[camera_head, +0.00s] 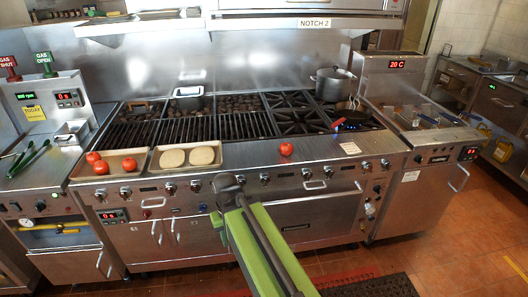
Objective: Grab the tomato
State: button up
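A single red tomato (286,149) sits on the steel front ledge of the grill, right of the trays. Other red tomatoes (129,164) lie in a shallow tray (113,178) on the left part of the ledge. My green arm reaches up from the bottom middle, and my gripper (228,183) is at its far end, in front of the range's knob panel. In the picture it is below and left of the single tomato and appears apart from it. The fingers are small and dark, so their opening is unclear.
A second tray (190,171) holds two round pale pieces. Behind are the grill grates (215,127), a metal pan (188,97), a pot (333,84) and a dark pan (352,116) over a blue flame. Tongs (30,158) lie at left. The ledge around the single tomato is clear.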

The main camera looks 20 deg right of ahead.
aim_at(286, 148)
jog(key=z, duration=5.95)
jog(key=i, duration=0.1)
jog(key=z, duration=2.85)
jog(key=k, duration=2.25)
jog(key=z, duration=0.8)
jog(key=i, duration=1)
